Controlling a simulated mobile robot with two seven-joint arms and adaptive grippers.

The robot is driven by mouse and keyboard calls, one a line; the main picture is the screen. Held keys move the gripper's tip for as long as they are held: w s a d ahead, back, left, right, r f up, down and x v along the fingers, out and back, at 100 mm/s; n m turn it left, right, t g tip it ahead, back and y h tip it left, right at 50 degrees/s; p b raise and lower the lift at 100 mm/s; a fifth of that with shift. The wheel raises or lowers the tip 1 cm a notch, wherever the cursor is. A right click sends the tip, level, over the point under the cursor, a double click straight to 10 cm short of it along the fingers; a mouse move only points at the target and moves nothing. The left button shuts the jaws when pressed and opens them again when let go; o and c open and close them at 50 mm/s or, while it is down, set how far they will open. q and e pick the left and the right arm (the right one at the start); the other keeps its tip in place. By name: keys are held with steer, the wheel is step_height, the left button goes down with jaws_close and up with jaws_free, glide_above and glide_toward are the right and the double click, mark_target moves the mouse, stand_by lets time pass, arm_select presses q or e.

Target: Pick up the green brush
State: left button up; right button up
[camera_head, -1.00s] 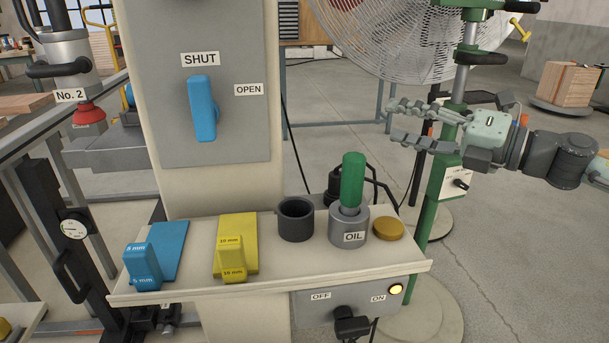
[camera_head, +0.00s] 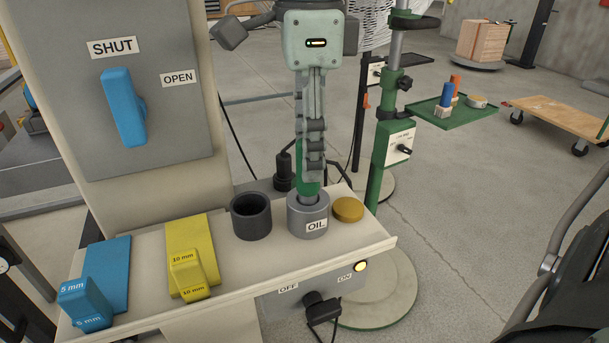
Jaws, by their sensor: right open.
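The green brush (camera_head: 309,188) stands upright in the grey cup labelled OIL (camera_head: 310,222) on the shelf. Only a low part of its green handle shows; my right gripper hides the rest. My right gripper (camera_head: 312,172) comes down from above, open, with its fingers pointing down at the brush handle. The fingers overlap in this view, so I cannot tell whether they are on both sides of the handle or touch it. My left gripper is not in view.
The beige shelf (camera_head: 228,262) also carries a black cup (camera_head: 251,215), a tan round lid (camera_head: 348,209), a yellow 10 mm block (camera_head: 188,274) and a blue 5 mm block (camera_head: 84,304). A green stand (camera_head: 385,150) rises behind. A grey tube (camera_head: 565,240) is at right.

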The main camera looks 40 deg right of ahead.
step_height(320, 180, down, 5)
steer(key=shift+s+a+r, duration=0.1)
jaws_close()
stand_by(0.4)
